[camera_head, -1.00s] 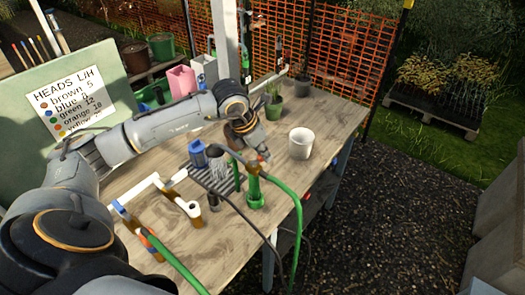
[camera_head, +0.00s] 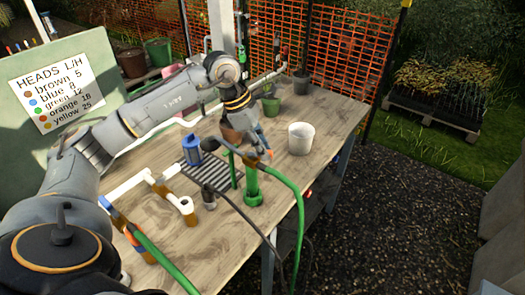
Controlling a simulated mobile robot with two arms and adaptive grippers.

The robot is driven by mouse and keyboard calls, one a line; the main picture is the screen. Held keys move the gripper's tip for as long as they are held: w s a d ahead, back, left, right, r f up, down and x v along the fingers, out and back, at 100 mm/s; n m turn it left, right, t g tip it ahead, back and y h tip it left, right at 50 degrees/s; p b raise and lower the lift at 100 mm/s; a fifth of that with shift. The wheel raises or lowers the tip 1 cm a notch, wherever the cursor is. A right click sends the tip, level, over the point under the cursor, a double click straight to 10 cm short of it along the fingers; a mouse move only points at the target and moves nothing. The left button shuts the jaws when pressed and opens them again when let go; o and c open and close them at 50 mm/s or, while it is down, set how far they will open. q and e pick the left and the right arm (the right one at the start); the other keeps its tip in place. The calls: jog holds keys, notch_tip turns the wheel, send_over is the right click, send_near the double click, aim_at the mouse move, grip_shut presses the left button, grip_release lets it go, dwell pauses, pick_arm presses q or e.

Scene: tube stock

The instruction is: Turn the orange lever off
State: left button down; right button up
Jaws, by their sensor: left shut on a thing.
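My left arm reaches over the wooden workbench (camera_head: 215,240) in the head view. My left gripper (camera_head: 264,152) points down at the top of a green upright pipe (camera_head: 252,188) and is closed there. A small orange bit shows at its fingertips, probably the orange lever, but the fingers hide most of it. A green hose (camera_head: 296,190) and a dark hose (camera_head: 240,210) run near this pipe. Another orange piece (camera_head: 129,236) is on the pipework at the bench's near left. My right gripper is not in view.
A white pot (camera_head: 300,138) stands right of the gripper. A blue fitting (camera_head: 192,149), a dark grate (camera_head: 217,173) and white pipework (camera_head: 157,183) lie to its left. A lettered board (camera_head: 92,55) stands at left. Gravel (camera_head: 400,200) lies clear right of the bench.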

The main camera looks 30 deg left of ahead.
pick_arm(q)
jog(key=m+g+b, duration=0.1)
jog(key=m, duration=0.1)
jog(key=s+m+b, duration=0.1)
jog(key=m, duration=0.2)
jog(key=shift+d+g+h, duration=0.2)
jog(key=shift+g+h, duration=0.1)
jog(key=shift+g, duration=0.1)
jog(key=shift+s+m+g+b, duration=0.3)
jog(key=shift+m+g+b, duration=0.15)
jog(key=shift+m, duration=0.35)
jog(key=c, duration=1.3)
grip_release()
jog(key=shift+a+r, duration=0.1)
jog(key=v, duration=1.1)
jog(key=shift+s+a+r, duration=0.1)
jog(key=shift+a+r, duration=0.05)
jog(key=shift+r, duration=0.25)
